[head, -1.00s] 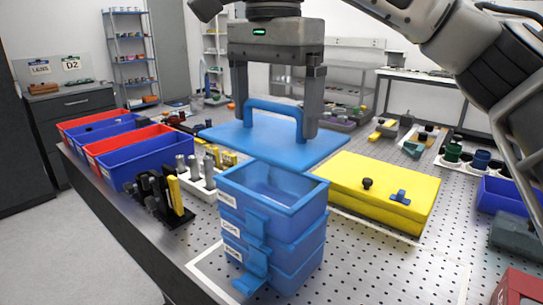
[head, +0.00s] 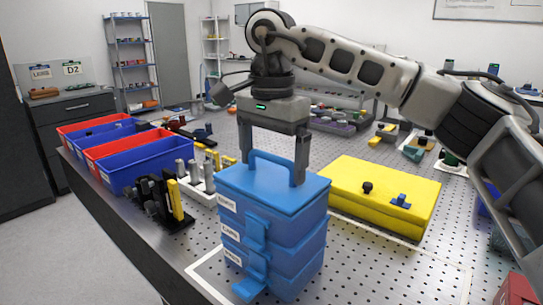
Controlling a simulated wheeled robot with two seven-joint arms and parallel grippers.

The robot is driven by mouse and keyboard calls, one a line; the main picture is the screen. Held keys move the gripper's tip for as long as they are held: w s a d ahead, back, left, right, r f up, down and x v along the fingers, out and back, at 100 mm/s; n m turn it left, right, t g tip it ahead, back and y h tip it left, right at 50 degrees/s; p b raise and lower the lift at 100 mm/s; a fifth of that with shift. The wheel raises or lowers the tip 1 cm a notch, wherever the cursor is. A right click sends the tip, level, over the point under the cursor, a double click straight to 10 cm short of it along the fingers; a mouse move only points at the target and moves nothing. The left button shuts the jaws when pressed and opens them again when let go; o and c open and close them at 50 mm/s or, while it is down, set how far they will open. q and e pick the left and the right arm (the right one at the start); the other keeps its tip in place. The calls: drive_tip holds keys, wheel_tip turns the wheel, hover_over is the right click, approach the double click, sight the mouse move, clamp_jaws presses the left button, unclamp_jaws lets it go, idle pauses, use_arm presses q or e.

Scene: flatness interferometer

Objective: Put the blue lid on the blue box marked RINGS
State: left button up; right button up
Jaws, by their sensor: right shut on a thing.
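The blue lid (head: 290,197) lies flat on the top of a stack of blue boxes (head: 287,240). It covers the top box, which showed open before, and its edges line up with that box's rim. White labels are on the stack's left face, but their print is too small to read surely. My left gripper is not in view.
A yellow case (head: 385,190) lies right of the stack. Red and blue bins (head: 148,165) line the table's left edge. A black rack (head: 160,200) and a white holder with grey cylinders (head: 196,180) stand close left. The perforated tabletop (head: 375,270) is clear in front right.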

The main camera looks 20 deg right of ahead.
sight(271, 155)
drive_tip(key=shift+f, duration=0.15)
drive_tip(key=o, duration=0.7)
wheel_tip(271, 155, up, 12)
drive_tip(key=shift+r+p, duration=0.15)
drive_tip(key=shift+p, duration=1.1)
drive_tip(key=shift+s, duration=0.15)
